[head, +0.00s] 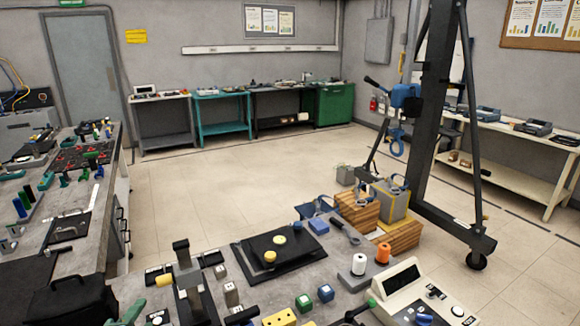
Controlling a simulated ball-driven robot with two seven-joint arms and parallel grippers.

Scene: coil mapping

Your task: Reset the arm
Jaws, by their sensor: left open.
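My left gripper (242,316) shows only as a small dark part at the bottom edge, left of the middle. It is open, with nothing seen between its fingers. A dark part at the bottom edge right of the middle looks like the tip of my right gripper (352,314); its jaws cannot be made out. Most of both arms is out of view.
A black hoist frame (440,110) stands behind right. A cluttered bench (92,238) is at left. The floor (235,180) between is clear.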

